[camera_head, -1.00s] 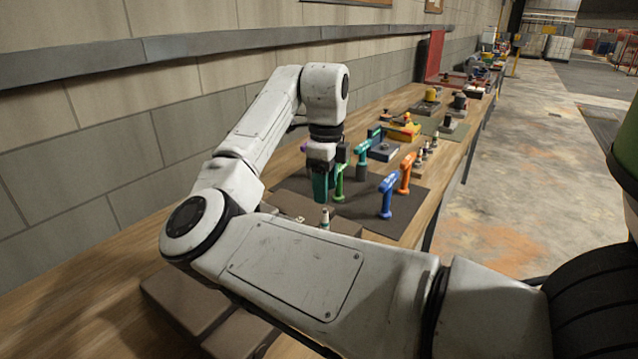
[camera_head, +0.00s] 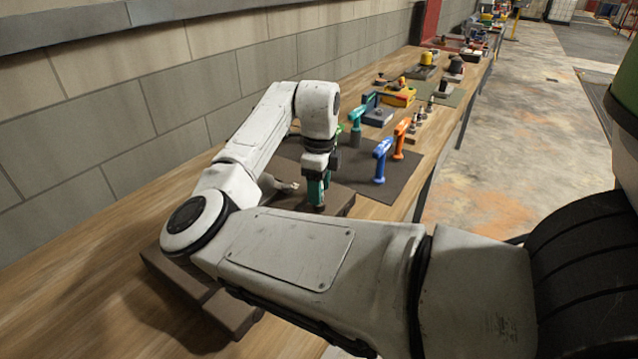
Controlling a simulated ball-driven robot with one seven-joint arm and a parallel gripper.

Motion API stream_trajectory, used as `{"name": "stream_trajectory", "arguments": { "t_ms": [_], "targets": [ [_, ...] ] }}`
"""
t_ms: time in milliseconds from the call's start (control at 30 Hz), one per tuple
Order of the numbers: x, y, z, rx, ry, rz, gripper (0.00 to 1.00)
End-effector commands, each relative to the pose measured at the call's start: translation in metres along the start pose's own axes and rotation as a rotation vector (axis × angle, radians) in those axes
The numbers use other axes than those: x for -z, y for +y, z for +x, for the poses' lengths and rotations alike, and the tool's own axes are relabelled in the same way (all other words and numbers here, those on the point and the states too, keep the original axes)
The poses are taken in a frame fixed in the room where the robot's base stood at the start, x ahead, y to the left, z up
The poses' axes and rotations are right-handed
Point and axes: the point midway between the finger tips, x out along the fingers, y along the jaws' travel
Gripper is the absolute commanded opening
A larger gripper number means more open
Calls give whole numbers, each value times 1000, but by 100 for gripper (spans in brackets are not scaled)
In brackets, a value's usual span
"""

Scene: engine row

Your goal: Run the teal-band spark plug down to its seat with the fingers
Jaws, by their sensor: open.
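My gripper (camera_head: 318,192), with its teal fingers pointing down, is over the dark engine block (camera_head: 345,200) on the bench. It is open. The fingers reach down close to the block's top, at about the spot where a plug stood upright earlier. That plug is hidden now behind the fingers, so I cannot tell whether they are around it or touching it. No teal band can be made out.
A blue tool (camera_head: 381,160), an orange tool (camera_head: 401,138) and a teal tool (camera_head: 356,122) stand on a dark mat (camera_head: 403,175) beyond the block. Small plugs (camera_head: 420,116) stand farther back. The wall runs along the left; the bench's right edge is clear.

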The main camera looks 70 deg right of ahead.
Motion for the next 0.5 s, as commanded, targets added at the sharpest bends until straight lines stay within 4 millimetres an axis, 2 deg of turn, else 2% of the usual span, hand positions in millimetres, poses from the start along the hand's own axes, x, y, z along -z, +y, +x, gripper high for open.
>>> {"name": "stream_trajectory", "arguments": {
  "t_ms": [67, 500],
  "targets": [
    [0, 0, 0, 0, 0, 0, 48],
    [0, 0, 0, -1, 0, 0, 6]
  ]
}}
